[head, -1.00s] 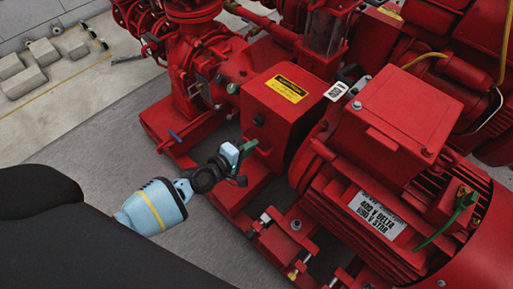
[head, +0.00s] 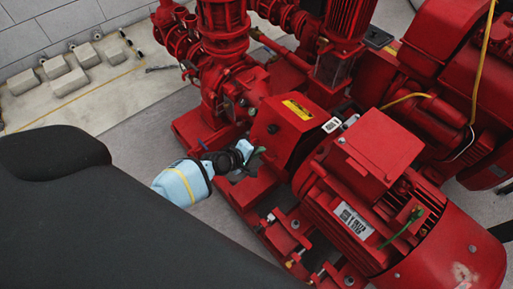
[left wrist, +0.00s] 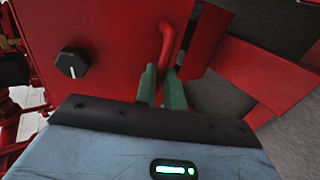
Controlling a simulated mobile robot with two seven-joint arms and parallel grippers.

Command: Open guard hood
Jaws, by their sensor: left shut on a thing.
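The guard hood (head: 283,135) is a red box with a yellow label on top, in the middle of the head view between pump and motor. In the left wrist view its red face (left wrist: 110,40) fills the upper left. A bent red handle (left wrist: 168,42) stands out from that face. My left gripper (head: 257,156) is at the hood's lower front. In the wrist view its green fingers (left wrist: 162,84) are closed on the handle's lower part. The head view partly hides this grip. My right gripper is not in view.
A black knob (left wrist: 72,63) sits on the hood face, left of the handle. The red motor (head: 365,190) stands close on the right, with pump pipework (head: 225,60) behind left. Grey floor (head: 110,115) is open at the left.

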